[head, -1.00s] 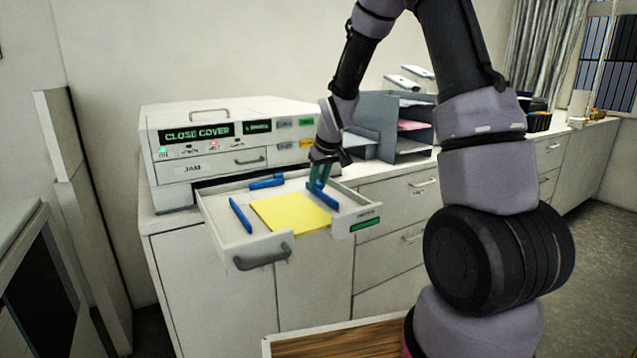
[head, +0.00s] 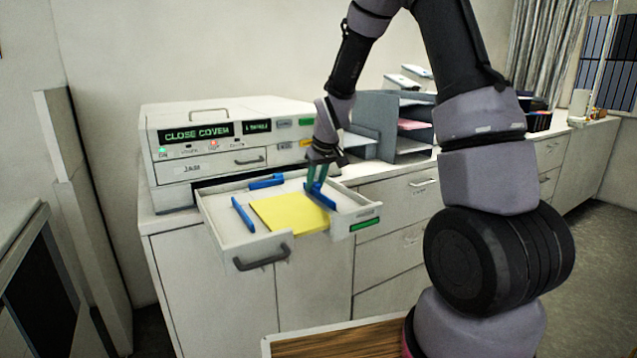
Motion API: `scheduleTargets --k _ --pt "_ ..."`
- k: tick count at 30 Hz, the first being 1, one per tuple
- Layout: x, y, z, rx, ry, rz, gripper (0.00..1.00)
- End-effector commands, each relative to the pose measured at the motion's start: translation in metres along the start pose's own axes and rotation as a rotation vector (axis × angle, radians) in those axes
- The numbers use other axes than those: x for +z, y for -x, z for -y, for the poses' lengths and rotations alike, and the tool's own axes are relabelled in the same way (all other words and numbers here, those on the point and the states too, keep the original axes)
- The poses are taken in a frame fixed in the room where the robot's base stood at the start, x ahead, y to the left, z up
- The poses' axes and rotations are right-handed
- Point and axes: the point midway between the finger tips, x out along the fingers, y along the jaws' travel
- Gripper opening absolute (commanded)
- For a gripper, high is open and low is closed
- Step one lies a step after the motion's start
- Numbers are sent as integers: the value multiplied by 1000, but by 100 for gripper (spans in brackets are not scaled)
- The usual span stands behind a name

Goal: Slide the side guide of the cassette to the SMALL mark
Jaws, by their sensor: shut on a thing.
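The cassette (head: 222,229) is a white drawer pulled out from the front of the printer (head: 165,160). Yellow paper (head: 285,214) lies in it. A blue side guide (head: 324,198) stands along the right edge of the paper. Another blue guide (head: 243,214) stands on the left, a little apart from the paper, and a blue rear guide (head: 266,181) is at the back. My gripper (head: 317,186) points down into the cassette and is shut on the right side guide. The SMALL mark cannot be made out at this size.
The printer's display reads CLOSE COVER. The cassette has a grey front handle (head: 262,257) and a green label (head: 365,224) on its right front. A grey paper tray rack (head: 400,150) stands right of the printer on the white counter.

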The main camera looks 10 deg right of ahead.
Motion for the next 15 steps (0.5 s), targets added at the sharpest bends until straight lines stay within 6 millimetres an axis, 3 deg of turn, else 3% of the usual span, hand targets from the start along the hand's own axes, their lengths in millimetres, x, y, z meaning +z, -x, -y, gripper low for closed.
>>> scheduleTargets --k 3,11,12,13,15 --pt "-1 1 15 -3 5 -3 0" --pt "-1 1 16 -5 5 -2 0" --pt "-1 1 17 -5 5 -2 47" --pt "-1 1 17 -5 5 -1 52" --pt "-1 1 17 -6 5 -1 52"
